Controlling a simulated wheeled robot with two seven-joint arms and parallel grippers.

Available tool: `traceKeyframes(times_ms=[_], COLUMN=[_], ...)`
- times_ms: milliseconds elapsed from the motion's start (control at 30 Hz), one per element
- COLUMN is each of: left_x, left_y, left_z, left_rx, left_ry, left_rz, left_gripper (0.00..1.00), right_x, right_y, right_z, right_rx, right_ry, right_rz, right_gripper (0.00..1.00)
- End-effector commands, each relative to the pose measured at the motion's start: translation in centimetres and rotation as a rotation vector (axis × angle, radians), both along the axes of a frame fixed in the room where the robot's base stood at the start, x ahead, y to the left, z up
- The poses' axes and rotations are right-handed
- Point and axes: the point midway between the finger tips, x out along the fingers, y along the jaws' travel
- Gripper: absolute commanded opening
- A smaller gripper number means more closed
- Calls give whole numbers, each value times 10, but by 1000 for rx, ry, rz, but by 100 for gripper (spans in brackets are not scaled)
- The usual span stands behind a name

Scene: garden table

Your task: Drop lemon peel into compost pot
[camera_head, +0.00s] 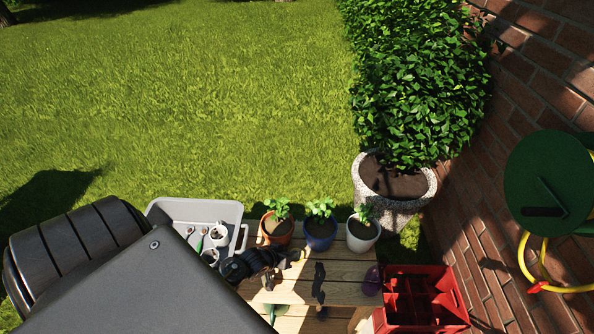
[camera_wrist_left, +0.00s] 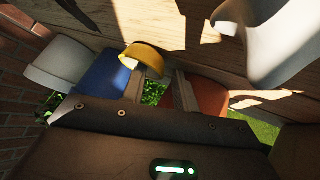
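In the left wrist view a yellow lemon peel (camera_wrist_left: 146,57) with a pale inner side lies close to the left-hand fingertip. My left gripper (camera_wrist_left: 160,80) is open, its two brown fingers apart with green leaves showing between them. In the head view this gripper (camera_head: 281,268) is low over the table, in front of the terracotta pot (camera_head: 277,240); the peel cannot be made out there. A blue pot (camera_head: 320,242) and a white pot (camera_head: 361,243) stand to its right. All three hold plants. I cannot tell which vessel is the compost pot. My right gripper is not seen.
A grey tray (camera_head: 237,214) with white cups stands left of the pots, partly behind my arm. The wooden table (camera_head: 346,271) carries a purple object (camera_head: 372,281). A red crate (camera_head: 414,322) and a stone planter (camera_head: 427,196) stand at the right.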

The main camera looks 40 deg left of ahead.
Motion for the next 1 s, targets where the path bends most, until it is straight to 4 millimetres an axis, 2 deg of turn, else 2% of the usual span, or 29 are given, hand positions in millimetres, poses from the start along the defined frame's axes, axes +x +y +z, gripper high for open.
traceKeyframes(times_ms=[67,300,767,867,1000], left_x=[0,0,0,0,1], left_y=[0,0,0,0,1], left_z=[0,0,2,7,25], left_rx=[0,0,0,0,1], left_ry=[0,0,0,-1,-3], left_rz=[0,0,0,-1,-1], left_gripper=[29,0,0,0,0], right_x=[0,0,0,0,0], right_y=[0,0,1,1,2], right_z=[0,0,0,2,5], right_rx=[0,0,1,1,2], right_ry=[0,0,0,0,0], right_rz=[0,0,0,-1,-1], right_gripper=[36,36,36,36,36])
